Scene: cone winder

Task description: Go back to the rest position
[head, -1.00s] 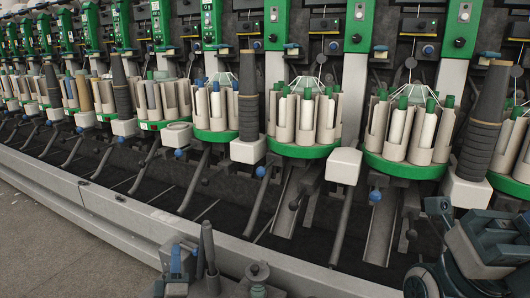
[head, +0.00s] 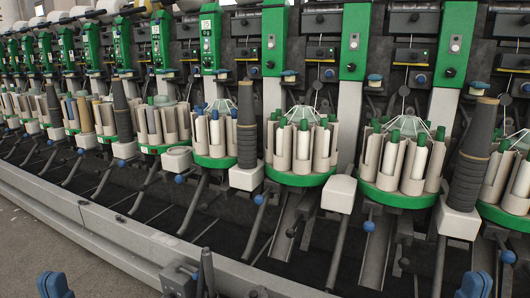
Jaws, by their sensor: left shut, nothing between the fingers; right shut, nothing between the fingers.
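My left gripper (head: 55,286) shows at the bottom left edge of the head view as a small dark blue part. It is shut and empty, over the grey floor in front of the machine. My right gripper (head: 475,287) shows at the bottom right edge, also dark blue. It is shut and empty, in front of the machine's lower right part. Most of both grippers and both arms are cut off by the lower edge of the picture. Neither gripper is seen touching anything.
The cone winder fills the view. Green round magazines (head: 302,178) hold upright pale tubes. Dark cones (head: 247,130) stand between them, and white boxes (head: 340,193) jut forward. A long grey rail (head: 120,240) runs along the front. Bare floor (head: 25,250) lies at lower left.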

